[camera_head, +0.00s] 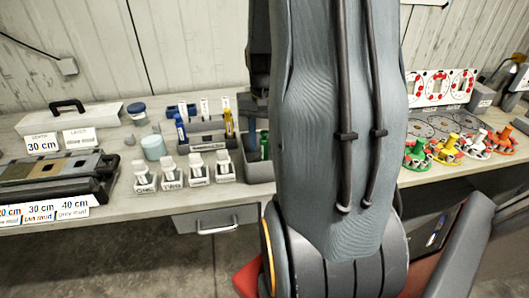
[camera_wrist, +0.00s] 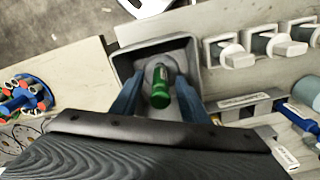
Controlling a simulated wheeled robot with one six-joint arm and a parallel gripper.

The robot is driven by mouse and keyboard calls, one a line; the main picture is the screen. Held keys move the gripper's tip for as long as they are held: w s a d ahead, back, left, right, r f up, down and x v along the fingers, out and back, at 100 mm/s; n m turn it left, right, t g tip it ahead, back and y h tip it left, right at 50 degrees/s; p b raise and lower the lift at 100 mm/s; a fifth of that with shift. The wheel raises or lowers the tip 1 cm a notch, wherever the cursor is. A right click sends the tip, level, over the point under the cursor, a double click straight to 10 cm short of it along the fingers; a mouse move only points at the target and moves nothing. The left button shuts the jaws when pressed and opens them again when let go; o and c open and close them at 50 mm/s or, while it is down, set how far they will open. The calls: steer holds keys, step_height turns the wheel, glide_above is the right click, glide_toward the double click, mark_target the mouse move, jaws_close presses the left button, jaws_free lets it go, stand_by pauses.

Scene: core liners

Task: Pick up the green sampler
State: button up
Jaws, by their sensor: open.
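The green sampler (camera_wrist: 160,88) stands in a grey open bin (camera_wrist: 190,50) in the wrist view. My gripper (camera_wrist: 160,98) is above the bin, with one blue-grey finger on each side of the sampler. The fingers are apart, and I cannot tell whether either touches it. In the head view a small part of the green sampler (camera_head: 264,146) shows in the grey bin (camera_head: 258,169), beside my arm.
Colored pieces on round bases (camera_head: 447,148) stand on the right. A drawer (camera_head: 217,222) is below the bench edge.

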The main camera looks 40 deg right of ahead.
steer(key=shift+f, duration=0.55)
jaws_close()
steer(key=shift+r, duration=0.15)
